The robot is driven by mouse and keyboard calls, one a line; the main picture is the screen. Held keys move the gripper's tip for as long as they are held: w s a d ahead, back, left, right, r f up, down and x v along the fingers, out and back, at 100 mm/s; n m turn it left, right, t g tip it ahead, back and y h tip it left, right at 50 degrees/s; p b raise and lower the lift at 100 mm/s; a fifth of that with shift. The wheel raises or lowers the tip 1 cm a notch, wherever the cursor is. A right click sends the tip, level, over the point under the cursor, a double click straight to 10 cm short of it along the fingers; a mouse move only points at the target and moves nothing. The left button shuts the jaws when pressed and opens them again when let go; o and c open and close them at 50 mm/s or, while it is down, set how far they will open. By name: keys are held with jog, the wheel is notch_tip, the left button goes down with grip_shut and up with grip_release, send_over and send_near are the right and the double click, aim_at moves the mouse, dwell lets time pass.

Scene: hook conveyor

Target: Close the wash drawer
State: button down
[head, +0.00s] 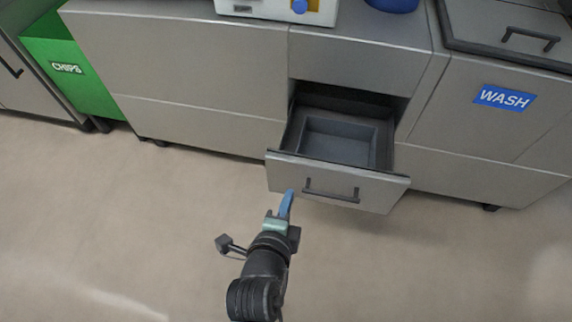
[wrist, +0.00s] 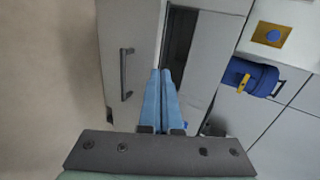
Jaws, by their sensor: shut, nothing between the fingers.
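The drawer (head: 338,182) is pulled out from the grey cabinet in the head view, with a dark bar handle on its front and a grey tray-like inside that looks empty. In the wrist view the drawer front (wrist: 122,40) with its handle shows on the left. My gripper (head: 287,195) is shut with nothing between its blue fingers. In the head view it is in front of the drawer front, left of the handle; I cannot tell whether it touches. In the wrist view the fingertips (wrist: 162,75) overlap the drawer's edge, right of the handle.
A blue WASH label (head: 504,97) is on the cabinet right of the drawer, below a dark lid with a handle (head: 530,39). A green CHIPS bin (head: 75,75) stands at the left. A white device (head: 275,8) and a blue item (head: 392,4) sit on the counter. The floor in front is clear.

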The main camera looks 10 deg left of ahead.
notch_tip(320, 180, down, 2)
jog(key=b, duration=0.2)
send_near(299, 164)
notch_tip(299, 164, down, 3)
jog(key=shift+m, duration=0.3)
jog(key=w, duration=0.4)
jog(key=shift+w+b, duration=0.15)
jog(key=shift+b, duration=0.15)
jog(key=shift+w, duration=0.65)
